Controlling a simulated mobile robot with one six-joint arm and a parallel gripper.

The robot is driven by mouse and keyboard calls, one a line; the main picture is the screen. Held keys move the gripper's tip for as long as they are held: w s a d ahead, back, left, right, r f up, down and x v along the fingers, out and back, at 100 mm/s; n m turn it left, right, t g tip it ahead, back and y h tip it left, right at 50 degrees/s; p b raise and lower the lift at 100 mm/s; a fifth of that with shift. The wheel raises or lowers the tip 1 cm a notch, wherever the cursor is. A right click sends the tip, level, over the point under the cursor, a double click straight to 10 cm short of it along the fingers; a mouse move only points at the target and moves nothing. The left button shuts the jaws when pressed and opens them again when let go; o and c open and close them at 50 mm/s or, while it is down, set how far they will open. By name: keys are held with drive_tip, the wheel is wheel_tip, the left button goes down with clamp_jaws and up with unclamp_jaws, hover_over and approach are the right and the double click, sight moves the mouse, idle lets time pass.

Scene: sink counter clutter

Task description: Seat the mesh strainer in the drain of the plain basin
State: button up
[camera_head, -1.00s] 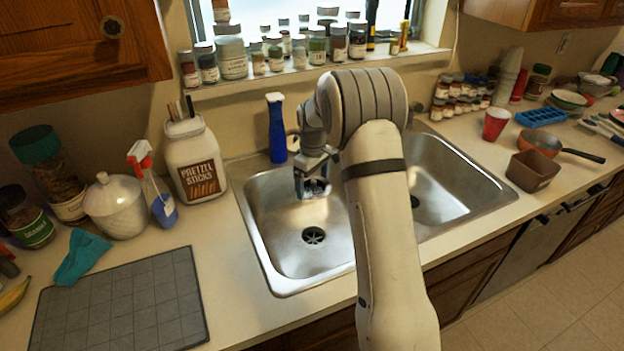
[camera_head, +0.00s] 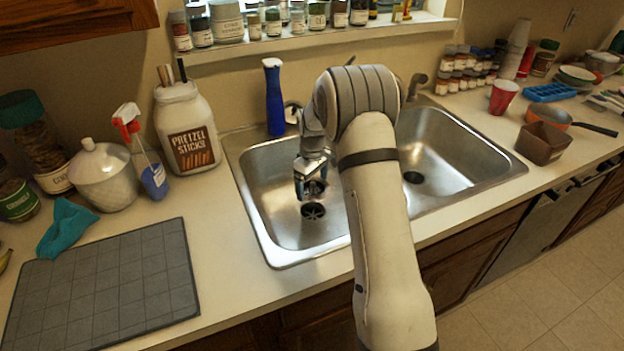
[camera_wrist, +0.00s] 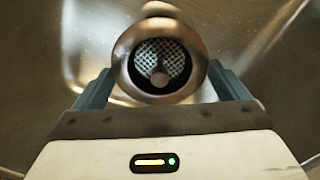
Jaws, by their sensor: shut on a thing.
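My gripper (camera_head: 311,189) is inside the left basin (camera_head: 268,215), pointing down, just above and behind its drain (camera_head: 313,211) in the head view. In the wrist view, the mesh strainer (camera_wrist: 174,58) is a round copper-coloured rim with perforated mesh and a central knob. It sits between the two fingers of my gripper (camera_wrist: 160,85), which are shut on it. The strainer is too small to make out clearly in the head view. The drain directly under it is hidden in the wrist view. The right basin (camera_head: 450,155) has a dark drain (camera_head: 413,177).
A faucet (camera_head: 415,84) stands behind the sink. A blue bottle (camera_head: 275,98) and a pretzel jar (camera_head: 187,130) stand left of it. A grey mat (camera_head: 105,290) lies front left. A brown container (camera_head: 542,143) and a pan (camera_head: 550,115) are right of the sink.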

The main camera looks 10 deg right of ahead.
drive_tip(key=shift+f+b, duration=1.8)
drive_tip(key=shift+f, duration=1.5)
drive_tip(key=shift+f+b, duration=0.9)
drive_tip(key=shift+f, duration=0.4)
drive_tip(key=o, duration=0.6)
drive_tip(key=shift+r, duration=0.1)
wheel_tip(320, 180, up, 8)
drive_tip(key=shift+f, duration=0.25)
drive_tip(key=shift+r, duration=0.1)
